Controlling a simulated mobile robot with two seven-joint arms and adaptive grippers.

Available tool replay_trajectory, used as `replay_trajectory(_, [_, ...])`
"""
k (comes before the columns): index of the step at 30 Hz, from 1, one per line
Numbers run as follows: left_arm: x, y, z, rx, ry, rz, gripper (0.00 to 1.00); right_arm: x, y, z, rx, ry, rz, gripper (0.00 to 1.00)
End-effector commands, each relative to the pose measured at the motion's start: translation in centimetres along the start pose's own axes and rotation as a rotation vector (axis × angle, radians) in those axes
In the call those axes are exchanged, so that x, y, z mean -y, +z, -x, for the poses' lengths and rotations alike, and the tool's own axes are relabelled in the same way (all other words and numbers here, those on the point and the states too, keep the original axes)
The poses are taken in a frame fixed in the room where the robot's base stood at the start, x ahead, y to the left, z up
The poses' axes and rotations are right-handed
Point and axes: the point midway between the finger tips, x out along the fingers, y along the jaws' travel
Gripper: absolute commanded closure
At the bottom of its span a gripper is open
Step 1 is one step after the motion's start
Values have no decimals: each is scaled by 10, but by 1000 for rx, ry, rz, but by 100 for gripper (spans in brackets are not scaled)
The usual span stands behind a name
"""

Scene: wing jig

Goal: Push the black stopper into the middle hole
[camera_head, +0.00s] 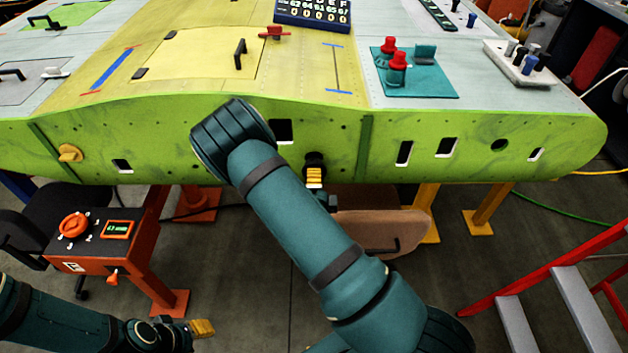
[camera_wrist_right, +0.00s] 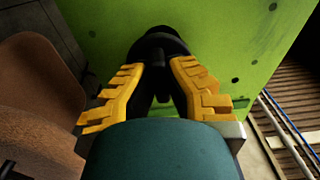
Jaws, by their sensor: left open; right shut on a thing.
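The black stopper (camera_head: 314,158) is at the green front face (camera_head: 225,100) of the wing, between two square openings. My right gripper (camera_head: 315,177) is shut on it, with its yellow fingers on both sides. In the right wrist view the stopper (camera_wrist_right: 158,42) points at the green panel (camera_wrist_right: 225,45). It hides whatever lies behind it, so I cannot tell whether it is in a hole or only against the face. A round dark hole (camera_head: 500,145) shows further right. My left gripper (camera_head: 202,328) is open, low at the bottom left, away from the wing.
A white tray (camera_head: 497,52) with blue and dark stoppers lies on top at right, beside a teal mat (camera_head: 430,88) with red-topped parts. An orange control box (camera_head: 95,240) stands at left. A red ladder (camera_head: 530,275) stands at right. A brown padded surface (camera_head: 375,228) is below the wing.

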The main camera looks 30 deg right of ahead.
Motion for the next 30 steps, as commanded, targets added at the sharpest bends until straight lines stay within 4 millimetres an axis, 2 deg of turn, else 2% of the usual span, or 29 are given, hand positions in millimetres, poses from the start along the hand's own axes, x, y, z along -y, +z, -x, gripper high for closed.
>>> replay_trajectory(30, [1, 0, -2, 0, 0, 0, 59, 3, 0, 0, 2, -51, 0, 100])
